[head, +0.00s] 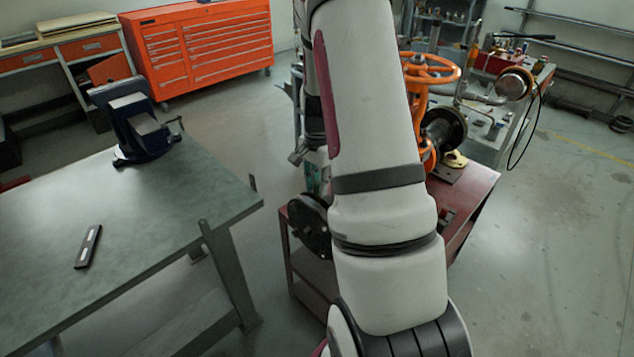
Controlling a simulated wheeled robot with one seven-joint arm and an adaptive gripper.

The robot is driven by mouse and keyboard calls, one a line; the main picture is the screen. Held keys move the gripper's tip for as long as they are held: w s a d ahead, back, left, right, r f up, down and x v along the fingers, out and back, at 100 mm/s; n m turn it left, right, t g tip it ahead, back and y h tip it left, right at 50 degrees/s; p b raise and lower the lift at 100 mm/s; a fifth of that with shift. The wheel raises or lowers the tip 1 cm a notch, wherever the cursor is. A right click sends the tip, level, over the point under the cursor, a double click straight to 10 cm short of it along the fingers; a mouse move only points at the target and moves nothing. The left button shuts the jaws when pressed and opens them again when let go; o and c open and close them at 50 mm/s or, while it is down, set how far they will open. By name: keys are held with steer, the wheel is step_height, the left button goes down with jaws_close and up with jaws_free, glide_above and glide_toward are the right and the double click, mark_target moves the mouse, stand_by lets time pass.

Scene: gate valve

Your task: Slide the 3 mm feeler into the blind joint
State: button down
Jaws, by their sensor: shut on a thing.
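My white arm fills the middle of the head view and hides much behind it. My gripper and anything in it are not visible. An orange valve with a handwheel (432,68) stands right of my arm, partly hidden by it. A dark round flange (446,131) faces right on the valve. I cannot make out the blind joint's gap or a feeler in it. A slim dark bar with light patches (88,247) lies on the green workbench (190,200); I cannot tell whether it is a feeler.
A dark blue vise (137,125) stands at the bench's far edge. A dark red cart (470,195) is under the valve, with a black disc (310,228) at its left. An orange tool cabinet (205,45) stands behind.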

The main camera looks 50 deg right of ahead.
steer(key=shift+f+b, duration=0.35)
steer(key=shift+f, duration=0.45)
steer(key=c, duration=1.3)
jaws_free()
steer(key=shift+c, duration=0.2)
step_height(320, 180, up, 12)
